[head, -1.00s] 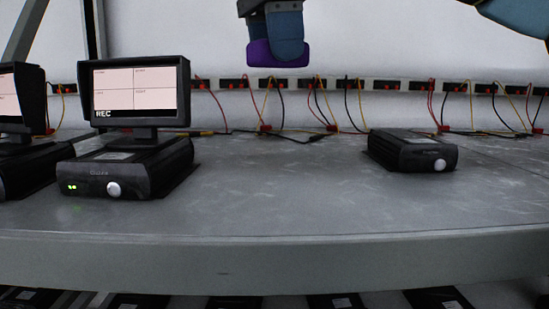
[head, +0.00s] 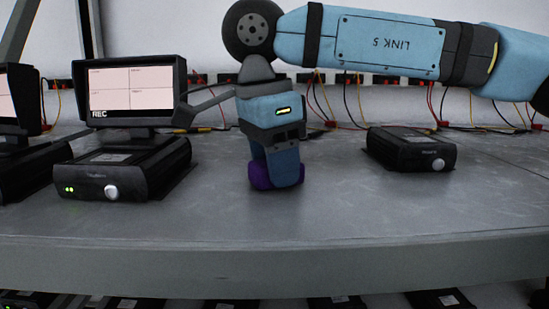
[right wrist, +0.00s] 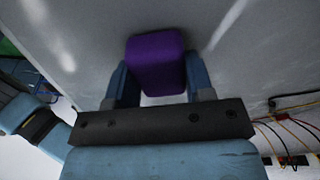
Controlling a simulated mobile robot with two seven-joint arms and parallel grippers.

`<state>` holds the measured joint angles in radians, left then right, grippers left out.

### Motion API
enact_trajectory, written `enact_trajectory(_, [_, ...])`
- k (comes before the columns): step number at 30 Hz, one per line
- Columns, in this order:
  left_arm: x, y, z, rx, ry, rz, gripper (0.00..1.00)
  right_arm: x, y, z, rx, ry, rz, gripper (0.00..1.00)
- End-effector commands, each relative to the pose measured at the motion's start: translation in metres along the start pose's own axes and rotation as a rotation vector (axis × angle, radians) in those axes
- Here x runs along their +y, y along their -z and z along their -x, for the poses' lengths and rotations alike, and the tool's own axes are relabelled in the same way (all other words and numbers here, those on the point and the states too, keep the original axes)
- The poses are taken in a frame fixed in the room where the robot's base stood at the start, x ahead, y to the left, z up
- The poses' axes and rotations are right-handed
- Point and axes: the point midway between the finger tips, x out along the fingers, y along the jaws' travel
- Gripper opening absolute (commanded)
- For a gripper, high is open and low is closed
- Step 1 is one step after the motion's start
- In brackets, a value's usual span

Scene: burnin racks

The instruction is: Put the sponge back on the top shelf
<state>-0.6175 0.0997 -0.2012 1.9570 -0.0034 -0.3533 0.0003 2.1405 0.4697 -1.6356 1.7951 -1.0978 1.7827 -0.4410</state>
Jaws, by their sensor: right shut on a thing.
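The purple sponge (head: 260,178) is held low over the grey shelf (head: 340,215), between the monitor unit and the lone black box. I cannot tell whether its underside touches the shelf. My right gripper (head: 277,182) is shut on the sponge and hides part of it in the head view. In the right wrist view the sponge (right wrist: 156,62) sits between the two blue fingers of my right gripper (right wrist: 157,80). My left gripper is not in view.
A black box with a monitor (head: 130,90) stands left of my right gripper, with another monitor unit (head: 18,100) at the far left. A lone black box (head: 408,150) stands to the right. Wires and sockets line the back. The shelf's front edge (head: 280,265) is clear.

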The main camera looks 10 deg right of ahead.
Motion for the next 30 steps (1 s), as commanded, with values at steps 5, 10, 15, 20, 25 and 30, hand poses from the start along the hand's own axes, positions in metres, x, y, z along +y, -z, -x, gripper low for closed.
enact_trajectory(5, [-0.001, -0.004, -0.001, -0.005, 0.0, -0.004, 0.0, 0.0, 0.0, -0.001, 0.0, 0.0, 0.001, 0.29])
enact_trajectory(10, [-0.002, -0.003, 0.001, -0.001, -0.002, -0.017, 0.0, 0.0, -0.001, -0.003, 0.001, -0.001, 0.0, 0.62])
enact_trajectory(15, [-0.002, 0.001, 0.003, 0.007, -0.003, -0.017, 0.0, 0.0, -0.001, -0.003, 0.001, -0.001, 0.001, 0.74])
enact_trajectory(20, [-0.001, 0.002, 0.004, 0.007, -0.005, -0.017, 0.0, 0.0, 0.0, -0.002, 0.001, 0.0, 0.001, 0.74])
enact_trajectory(25, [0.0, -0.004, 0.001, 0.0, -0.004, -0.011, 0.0, 0.0, -0.001, 0.01, 0.001, 0.001, 0.001, 0.74])
enact_trajectory(30, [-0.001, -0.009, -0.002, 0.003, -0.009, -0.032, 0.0, -0.001, -0.001, 0.045, -0.001, 0.002, 0.0, 0.74])
